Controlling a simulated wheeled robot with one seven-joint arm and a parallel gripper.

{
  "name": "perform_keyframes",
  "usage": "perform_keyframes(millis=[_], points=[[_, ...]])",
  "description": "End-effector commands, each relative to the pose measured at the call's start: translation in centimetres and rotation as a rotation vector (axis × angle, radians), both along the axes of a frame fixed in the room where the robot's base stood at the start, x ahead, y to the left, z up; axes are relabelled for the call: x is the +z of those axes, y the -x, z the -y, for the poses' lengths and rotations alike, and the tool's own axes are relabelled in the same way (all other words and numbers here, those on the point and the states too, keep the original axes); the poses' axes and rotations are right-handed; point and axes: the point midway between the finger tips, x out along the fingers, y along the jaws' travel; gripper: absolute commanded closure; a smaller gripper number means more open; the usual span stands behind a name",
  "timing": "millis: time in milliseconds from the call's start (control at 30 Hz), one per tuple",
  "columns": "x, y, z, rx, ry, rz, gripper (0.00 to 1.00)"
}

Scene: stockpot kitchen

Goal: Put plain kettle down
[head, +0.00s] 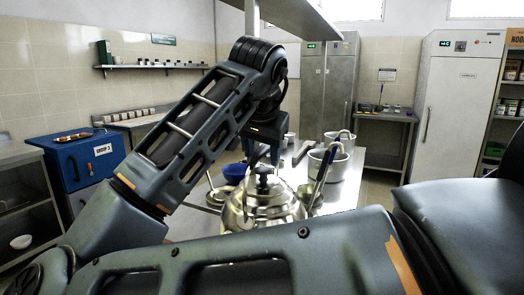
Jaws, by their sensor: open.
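The plain kettle (262,208) is shiny steel with a dark knob on its lid. It is in the middle of the head view and looks upright over the steel table (345,190). My arm hides its lower part, so I cannot see whether its base touches the tabletop. My gripper (263,152) points down just above the kettle's top and is open. Its fingertips are small and dark against the kettle's dark top parts, so any contact is unclear.
Steel pots (342,161) with utensils stand right of the kettle. A blue bowl (235,172) and a ladle lie to its left. A shelf (300,14) hangs above the table. A blue cabinet (80,168) is at the left. Fridges (456,105) stand behind.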

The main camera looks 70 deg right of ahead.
Motion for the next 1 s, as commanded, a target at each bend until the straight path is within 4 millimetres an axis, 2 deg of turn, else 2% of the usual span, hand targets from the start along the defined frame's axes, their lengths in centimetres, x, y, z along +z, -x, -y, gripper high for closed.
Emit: perform_keyframes(millis=[267,367,700,833,1000], points=[[0.7,0.1,-0.3,0.000,0.001,0.001,0.46],[1.8,0.3,-1.0,0.001,0.002,0.002,0.46],[7.5,1.5,-4.6,0.002,0.000,0.003,0.46],[9.0,1.8,-5.5,0.001,0.001,0.002,0.46],[10.0,2.1,-6.2,0.001,-0.001,0.001,0.46]])
